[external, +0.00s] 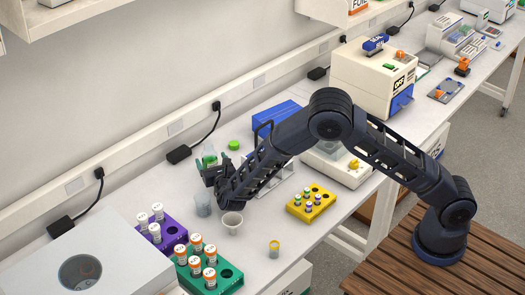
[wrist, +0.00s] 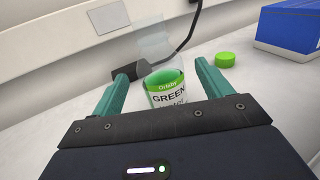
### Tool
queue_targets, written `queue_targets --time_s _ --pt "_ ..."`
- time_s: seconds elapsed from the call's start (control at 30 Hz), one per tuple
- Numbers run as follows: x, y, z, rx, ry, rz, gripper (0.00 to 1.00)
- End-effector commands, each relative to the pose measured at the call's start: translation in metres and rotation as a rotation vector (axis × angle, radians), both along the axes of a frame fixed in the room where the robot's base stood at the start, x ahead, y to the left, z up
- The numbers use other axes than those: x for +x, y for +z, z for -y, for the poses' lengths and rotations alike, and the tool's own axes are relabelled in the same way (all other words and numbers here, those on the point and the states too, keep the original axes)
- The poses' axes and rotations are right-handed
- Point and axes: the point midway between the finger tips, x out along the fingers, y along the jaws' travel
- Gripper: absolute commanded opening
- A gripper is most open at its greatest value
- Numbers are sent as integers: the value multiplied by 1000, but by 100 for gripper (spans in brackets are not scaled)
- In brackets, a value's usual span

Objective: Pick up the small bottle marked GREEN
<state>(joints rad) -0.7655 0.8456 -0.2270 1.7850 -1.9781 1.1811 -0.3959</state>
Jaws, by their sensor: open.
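The small bottle marked GREEN (wrist: 167,90) stands on the bench between my gripper's teal fingers in the wrist view. It is clear with a green and white label, and its lower part is hidden by the gripper body. In the external view the bottle (external: 209,156) shows partly behind my gripper (external: 212,172). My gripper (wrist: 170,75) is open, with one finger on each side of the bottle and a gap visible on the right. A green cap (wrist: 225,59) lies on the bench to the right of the bottle.
A blue box (external: 278,117) is behind the arm. A yellow rack (external: 318,208), a purple rack (external: 172,236) and a green rack (external: 231,273) hold vials. A black cable runs along the wall.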

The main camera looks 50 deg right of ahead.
Motion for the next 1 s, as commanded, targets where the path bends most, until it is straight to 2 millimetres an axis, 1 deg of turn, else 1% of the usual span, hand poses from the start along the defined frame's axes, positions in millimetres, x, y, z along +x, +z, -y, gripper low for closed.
queue_targets --time_s 0.2,0.43,0.53,0.63,0.8,0.83,0.87,1.0 --pt "0 -14 0 0 -1 -1 78" --pt "32 -13 15 1 -3 2 78" --pt "42 -13 20 1 -2 2 78" --pt "46 -12 21 1 -1 2 78" --pt "46 -12 21 0 -1 1 78" --pt "46 -12 21 0 -1 1 74" --pt "46 -12 21 0 -1 1 68" --pt "46 -12 21 0 -1 1 41"
